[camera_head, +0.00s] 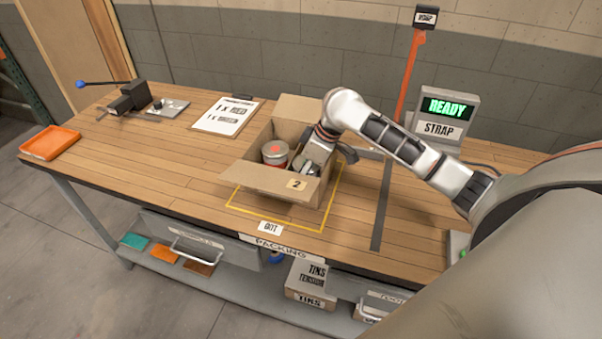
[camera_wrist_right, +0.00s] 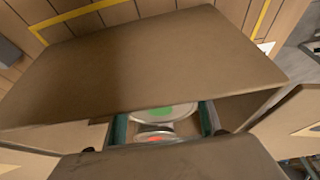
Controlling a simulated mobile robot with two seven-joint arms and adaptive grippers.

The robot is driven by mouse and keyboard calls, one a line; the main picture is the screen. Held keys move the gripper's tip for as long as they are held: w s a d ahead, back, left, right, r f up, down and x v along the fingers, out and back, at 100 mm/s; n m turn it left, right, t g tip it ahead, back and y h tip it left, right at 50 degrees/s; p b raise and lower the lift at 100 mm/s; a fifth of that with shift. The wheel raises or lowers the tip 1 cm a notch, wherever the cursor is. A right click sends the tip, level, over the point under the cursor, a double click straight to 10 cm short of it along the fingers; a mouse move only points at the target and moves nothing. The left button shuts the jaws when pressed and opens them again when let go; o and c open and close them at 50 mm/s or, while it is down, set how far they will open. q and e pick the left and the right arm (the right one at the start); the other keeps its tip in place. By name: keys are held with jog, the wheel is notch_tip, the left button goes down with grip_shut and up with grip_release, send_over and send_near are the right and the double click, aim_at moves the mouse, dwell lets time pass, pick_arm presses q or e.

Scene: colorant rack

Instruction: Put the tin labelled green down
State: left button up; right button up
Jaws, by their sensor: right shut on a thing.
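The open cardboard box (camera_head: 262,179) stands on the packing table, inside a yellow outline. My right gripper (camera_head: 308,165) reaches down into the box. In the right wrist view, the lid with a green mark (camera_wrist_right: 160,112) shows between the teal finger pads of my right gripper (camera_wrist_right: 163,122), which is shut on this green tin. A tin with a red mark (camera_head: 275,153) stands in the box, left of my gripper; a red mark (camera_wrist_right: 160,138) also shows in the wrist view. The green tin's base is hidden, so I cannot tell whether it touches the box floor. My left gripper is out of view.
The box flaps stand open around my wrist, and one flap (camera_wrist_right: 150,65) fills much of the wrist view. A printed sheet (camera_head: 226,114) and an orange tray (camera_head: 50,142) lie to the left. The strap post (camera_head: 409,75) and READY display (camera_head: 447,108) stand behind right.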

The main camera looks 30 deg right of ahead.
jog(key=o, duration=1.4)
jog(key=shift+c, duration=0.2)
jog(key=v, duration=1.2)
jog(key=shift+r, duration=0.15)
